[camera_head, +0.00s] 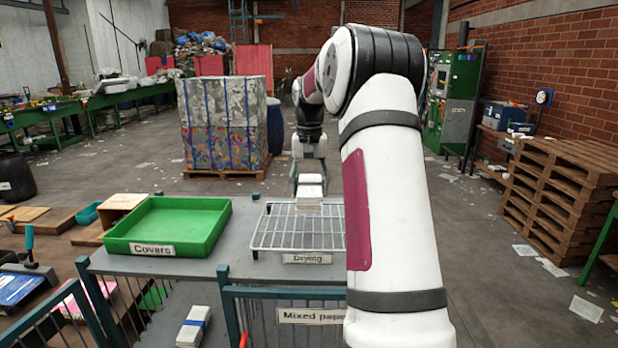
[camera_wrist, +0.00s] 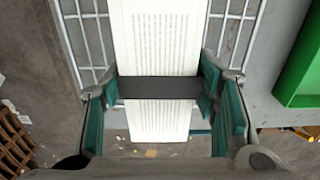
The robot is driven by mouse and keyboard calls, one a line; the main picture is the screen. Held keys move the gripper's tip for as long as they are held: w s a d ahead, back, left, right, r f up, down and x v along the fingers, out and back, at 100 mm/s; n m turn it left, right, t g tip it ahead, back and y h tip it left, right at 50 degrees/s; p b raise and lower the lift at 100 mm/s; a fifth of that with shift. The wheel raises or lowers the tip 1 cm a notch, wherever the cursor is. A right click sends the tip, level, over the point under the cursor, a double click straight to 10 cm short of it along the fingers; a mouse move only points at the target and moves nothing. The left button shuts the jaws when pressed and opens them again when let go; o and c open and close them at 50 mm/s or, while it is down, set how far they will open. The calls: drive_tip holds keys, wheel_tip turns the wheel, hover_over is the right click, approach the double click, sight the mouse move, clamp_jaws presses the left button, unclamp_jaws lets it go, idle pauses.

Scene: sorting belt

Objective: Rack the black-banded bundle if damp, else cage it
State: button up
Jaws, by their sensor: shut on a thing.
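My gripper (camera_head: 309,168) is shut on the black-banded bundle (camera_head: 311,190), a white block of paper. In the wrist view, the teal fingers (camera_wrist: 160,90) press on both sides of the bundle (camera_wrist: 160,40) at its dark band. Its face looks pale with faint grey print lines; I see no clear damp stain. The bundle is over the far edge of the white wire rack (camera_head: 270,246) labelled Drying; any contact between them I cannot tell. The cage (camera_head: 234,292) labelled Mixed paper stands in front of the rack, partly hidden by my arm.
A green tray (camera_head: 127,232) labelled Covers stands left of the rack. A blue-banded bundle (camera_head: 190,334) lies low at the front, left of the Mixed paper sign. A big strapped bale (camera_head: 225,120) stands behind, and stacked pallets (camera_head: 560,195) at the right.

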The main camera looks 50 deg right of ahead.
drive_tip(key=shift+f, duration=3.1)
drive_tip(key=shift+f, duration=0.35)
drive_tip(key=o, duration=1.5)
wheel_tip(320, 180, up, 12)
drive_tip(key=shift+r, duration=0.1)
